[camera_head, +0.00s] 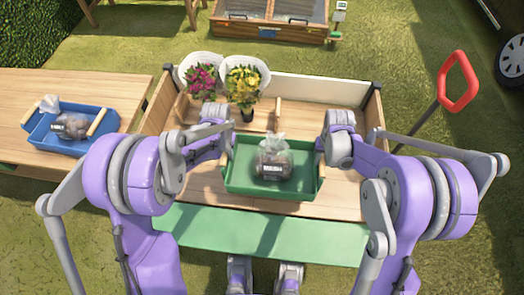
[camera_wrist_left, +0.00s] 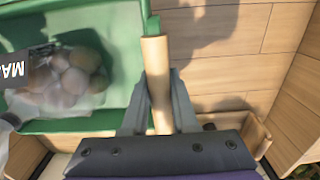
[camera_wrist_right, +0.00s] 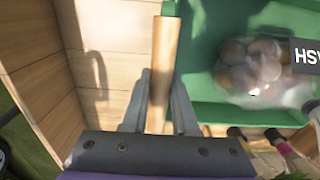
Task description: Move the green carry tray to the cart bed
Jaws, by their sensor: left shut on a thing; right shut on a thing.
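The green carry tray (camera_head: 240,176) is at the middle of the wooden cart bed (camera_head: 338,186), with a clear bag of brown round produce (camera_head: 272,160) in it. My left gripper (camera_wrist_left: 158,105) is shut on the tray's wooden handle (camera_wrist_left: 156,75) at the tray's left end. My right gripper (camera_wrist_right: 158,105) is shut on the other wooden handle (camera_wrist_right: 163,60) at the right end. The tray looks level and lies inside the cart walls. I cannot tell whether its underside touches the bed boards.
Two wrapped potted flowers, pink (camera_head: 201,82) and yellow (camera_head: 243,85), stand at the back left of the cart. A blue tray (camera_head: 45,142) with another bag sits on the wooden table (camera_head: 75,88) at left. The cart's red handle (camera_head: 459,82) rises at right.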

